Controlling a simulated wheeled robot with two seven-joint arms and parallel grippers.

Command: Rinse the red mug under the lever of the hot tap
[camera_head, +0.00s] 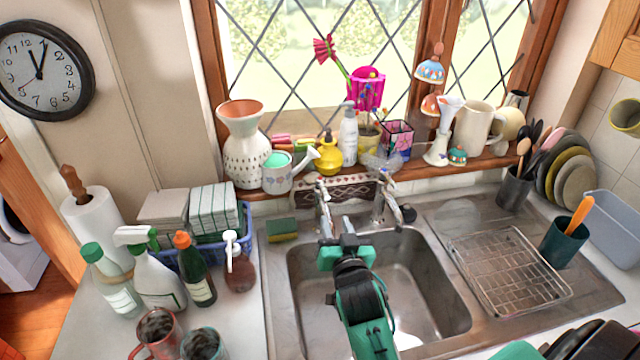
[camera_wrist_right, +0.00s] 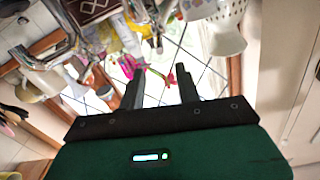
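The red mug (camera_head: 158,335) stands on the counter at the lower left, partly cut off by the frame edge, with dark contents. Two metal taps stand behind the sink, a left tap (camera_head: 325,196) and a right tap (camera_head: 391,207); no marking shows which is hot. My right gripper (camera_head: 338,228) is over the back of the sink, close to the left tap in the picture; contact cannot be told. In the wrist view its two fingers (camera_wrist_right: 161,88) are apart with nothing between them. The left gripper is not in view.
The steel sink (camera_head: 435,285) appears empty where visible. A grey-blue mug (camera_head: 203,345) stands beside the red one. Spray bottles (camera_head: 150,268) and a blue basket (camera_head: 245,222) crowd the left counter. A wire rack (camera_head: 510,270) covers the right drainer. Vases and pots line the sill.

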